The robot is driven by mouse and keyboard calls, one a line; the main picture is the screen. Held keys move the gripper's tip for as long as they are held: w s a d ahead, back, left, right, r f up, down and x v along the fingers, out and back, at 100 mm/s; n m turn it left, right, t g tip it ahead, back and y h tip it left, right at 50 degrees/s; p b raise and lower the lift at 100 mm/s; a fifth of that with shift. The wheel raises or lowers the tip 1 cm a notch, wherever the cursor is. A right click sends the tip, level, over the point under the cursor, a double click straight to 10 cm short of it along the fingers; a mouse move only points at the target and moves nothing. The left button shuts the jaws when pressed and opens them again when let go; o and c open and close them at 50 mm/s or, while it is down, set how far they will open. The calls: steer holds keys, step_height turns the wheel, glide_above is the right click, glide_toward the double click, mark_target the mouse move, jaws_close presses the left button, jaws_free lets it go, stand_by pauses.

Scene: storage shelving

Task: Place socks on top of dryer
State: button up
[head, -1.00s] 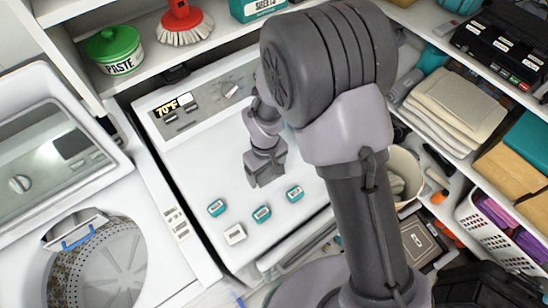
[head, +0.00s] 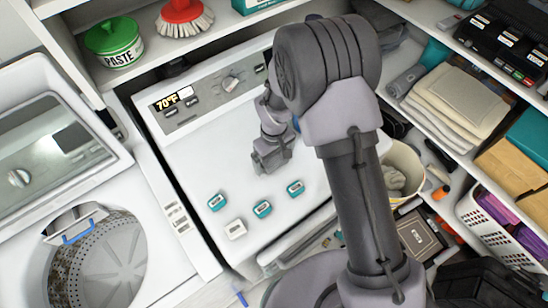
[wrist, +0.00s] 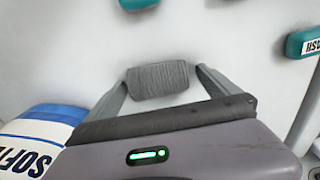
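The dryer (head: 195,160) is the white machine in the middle of the head view, with a control panel at its back and a broad flat top. My gripper (head: 272,160) hangs over that top, towards its right side. In the wrist view, a small grey ribbed roll, which looks like the socks (wrist: 158,80), sits between the tips of my two fingers (wrist: 160,78). In the head view the roll is hidden by my gripper.
A blue-and-white softener container (wrist: 40,138) is close on the wrist view's left. An open washer (head: 100,255) stands left; shelves with folded cloths (head: 458,100) stand right.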

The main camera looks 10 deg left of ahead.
step_height(320, 180, up, 12)
steer(key=r+p, duration=0.1)
steer(key=p, duration=0.1)
step_height(320, 180, up, 12)
steer(key=m+t+y, duration=0.1)
steer(key=m, duration=0.3)
glide_above(274, 158)
steer(key=d, duration=0.7)
steer(key=s+d+r+m+t, duration=0.2)
steer(key=s+d+r+m, duration=0.3)
steer(key=s, duration=0.3)
steer(key=s+d+r+m+t+y, duration=0.1)
steer(key=s+d+r+m+t, duration=0.1)
steer(key=s+d+r+m, duration=0.3)
steer(key=s+d+r, duration=0.1)
steer(key=s+d, duration=0.1)
steer(key=s, duration=0.2)
steer(key=shift+s+d+r+t, duration=0.15)
steer(key=shift+d+r+t, duration=0.15)
steer(key=shift+r+t, duration=0.1)
